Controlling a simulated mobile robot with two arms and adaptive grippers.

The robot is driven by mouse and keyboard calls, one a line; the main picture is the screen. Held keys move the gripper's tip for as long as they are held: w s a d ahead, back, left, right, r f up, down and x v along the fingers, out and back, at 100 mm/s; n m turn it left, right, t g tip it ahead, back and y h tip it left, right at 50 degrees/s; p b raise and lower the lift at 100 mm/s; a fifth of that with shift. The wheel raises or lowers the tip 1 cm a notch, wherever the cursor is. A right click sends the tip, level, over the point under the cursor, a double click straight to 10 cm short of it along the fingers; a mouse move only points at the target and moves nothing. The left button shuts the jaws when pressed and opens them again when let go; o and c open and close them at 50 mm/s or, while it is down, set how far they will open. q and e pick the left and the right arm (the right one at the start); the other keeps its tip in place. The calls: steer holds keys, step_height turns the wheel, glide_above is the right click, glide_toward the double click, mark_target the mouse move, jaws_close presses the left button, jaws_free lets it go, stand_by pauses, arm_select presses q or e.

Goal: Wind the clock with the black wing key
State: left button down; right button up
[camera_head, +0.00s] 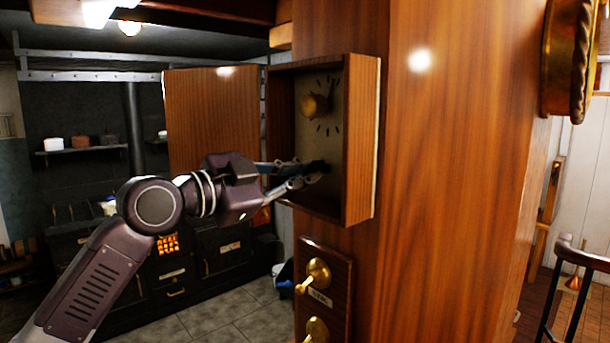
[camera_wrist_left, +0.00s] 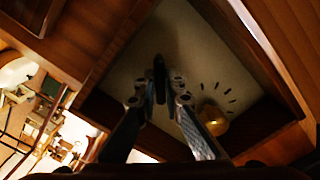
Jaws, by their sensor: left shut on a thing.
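The clock is an open wooden box (camera_head: 362,140) on a wooden pillar, its door (camera_head: 212,120) swung out to the left. Inside is a pale dial (camera_head: 338,112) with black marks and a brass knob (camera_head: 314,105); the knob also shows in the left wrist view (camera_wrist_left: 213,119). My left gripper (camera_head: 312,171) reaches into the box below the knob. It is shut on the black wing key (camera_wrist_left: 159,72), which stands at the dial's lower part. Whether the key sits in a hole is hidden. My right gripper is out of view.
A round brass fitting (camera_head: 566,60) is at the upper right. A black stove (camera_head: 170,270) and shelf (camera_head: 85,148) stand behind at the left. The box walls closely surround my gripper.

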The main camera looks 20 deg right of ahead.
arm_select(q)
steer(key=m, duration=0.5)
steer(key=shift+f, duration=0.1)
steer(key=m, duration=1.1)
steer(key=shift+m, duration=0.4)
steer(key=m, duration=0.6)
steer(key=c, duration=2.1)
jaws_free()
steer(key=b+v, duration=0.2)
steer(key=v, duration=0.4)
